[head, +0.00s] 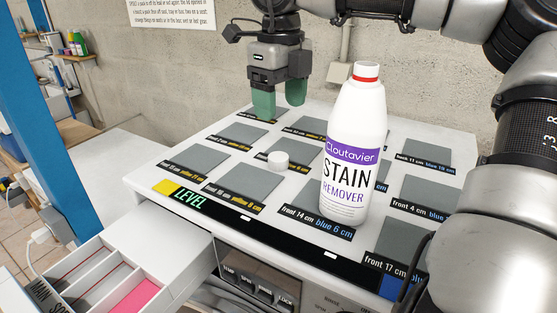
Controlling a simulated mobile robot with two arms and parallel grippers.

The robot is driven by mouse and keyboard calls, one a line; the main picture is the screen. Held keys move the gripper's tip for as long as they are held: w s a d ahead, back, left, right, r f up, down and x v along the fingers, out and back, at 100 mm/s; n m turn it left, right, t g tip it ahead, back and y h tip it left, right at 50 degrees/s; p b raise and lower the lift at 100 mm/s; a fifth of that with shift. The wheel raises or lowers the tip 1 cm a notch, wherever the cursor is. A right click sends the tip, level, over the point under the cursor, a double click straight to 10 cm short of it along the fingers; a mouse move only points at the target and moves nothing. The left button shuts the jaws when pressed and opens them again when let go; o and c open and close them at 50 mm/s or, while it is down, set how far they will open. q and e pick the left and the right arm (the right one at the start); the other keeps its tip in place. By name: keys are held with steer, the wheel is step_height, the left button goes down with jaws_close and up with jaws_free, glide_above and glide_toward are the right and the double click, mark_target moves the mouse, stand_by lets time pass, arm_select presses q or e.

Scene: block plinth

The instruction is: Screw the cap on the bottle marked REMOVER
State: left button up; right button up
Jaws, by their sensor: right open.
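A white bottle (352,150) labelled "Cloutavier STAIN REMOVER" stands upright on the white block plinth (150,178). A red band (366,79) circles its neck, with a pale top above it. I cannot tell whether that top is an open mouth. A small white round cap-like piece (278,160) lies on the plinth, left of the bottle. My right gripper (279,106) points down behind that piece, near the plinth's back edge. Its green fingers are apart with nothing visible between them. My left gripper is not in view.
Grey squares with printed labels cover the plinth top. An open compartment tray (92,285) with a pink item (137,298) is at the lower left. A blue post (52,110) rises at left. The wall is behind; my arm fills the right side.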

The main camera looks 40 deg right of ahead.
steer(key=p, duration=0.1)
glide_above(279, 157)
step_height(279, 157, down, 5)
steer(key=shift+s+f, duration=0.15)
steer(key=shift+f, duration=0.2)
steer(key=shift+s+a, duration=0.1)
steer(key=shift+f+p, duration=0.15)
steer(key=shift+p, duration=0.15)
steer(key=f, duration=0.1)
steer(key=f+p, duration=0.1)
steer(key=f, duration=0.1)
steer(key=f+p, duration=0.1)
steer(key=shift+w+d+f, duration=0.2)
steer(key=shift+w, duration=0.15)
steer(key=shift+f, duration=0.2)
